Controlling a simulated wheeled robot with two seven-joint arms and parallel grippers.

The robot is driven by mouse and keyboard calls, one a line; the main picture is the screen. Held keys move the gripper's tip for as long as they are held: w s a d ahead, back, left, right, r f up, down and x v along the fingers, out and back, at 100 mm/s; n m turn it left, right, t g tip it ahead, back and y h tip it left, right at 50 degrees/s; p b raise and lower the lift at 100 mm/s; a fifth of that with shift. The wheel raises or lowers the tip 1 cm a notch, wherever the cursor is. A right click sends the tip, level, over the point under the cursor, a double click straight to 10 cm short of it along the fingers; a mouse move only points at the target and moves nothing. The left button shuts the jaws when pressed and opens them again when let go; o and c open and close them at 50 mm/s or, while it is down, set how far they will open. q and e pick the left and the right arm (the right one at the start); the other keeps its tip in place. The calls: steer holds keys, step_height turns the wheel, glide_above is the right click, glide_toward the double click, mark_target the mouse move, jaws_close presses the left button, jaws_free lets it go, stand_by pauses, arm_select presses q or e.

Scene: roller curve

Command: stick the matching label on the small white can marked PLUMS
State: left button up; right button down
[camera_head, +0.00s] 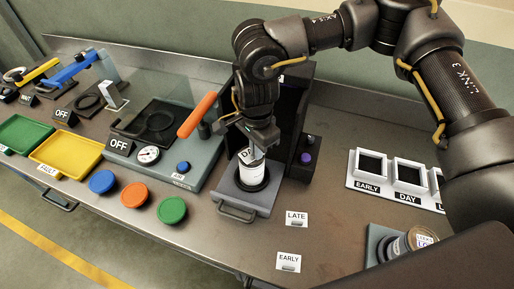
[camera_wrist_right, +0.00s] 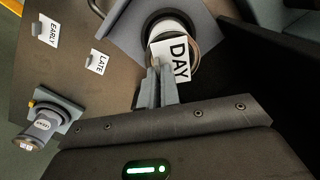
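A small white can (camera_head: 252,176) stands upright in a dark round seat on a grey sliding tray, in front of a tall black housing. Its marking is hidden or too small to read. My right gripper (camera_head: 262,138) is above the can, its fingers pointing down. In the right wrist view the gripper (camera_wrist_right: 156,85) has its fingers close together on the edge of a white label reading DAY (camera_wrist_right: 175,58). The label lies over the can's white side (camera_wrist_right: 170,30); whether it touches cannot be told. My left gripper is not in view.
LATE (camera_head: 297,218) and EARLY (camera_head: 289,262) labels lie on the bench in front. A can in a grey holder (camera_head: 374,243) stands at lower right, below framed bins marked EARLY (camera_head: 369,187) and DAY. A press with an orange lever (camera_head: 198,115) stands left.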

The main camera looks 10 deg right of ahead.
steer(key=shift+f, duration=0.25)
stand_by(0.5)
steer(key=c, duration=1)
jaws_free()
steer(key=shift+r, duration=0.1)
steer(key=shift+r+p, duration=2.45)
steer(key=shift+r, duration=2)
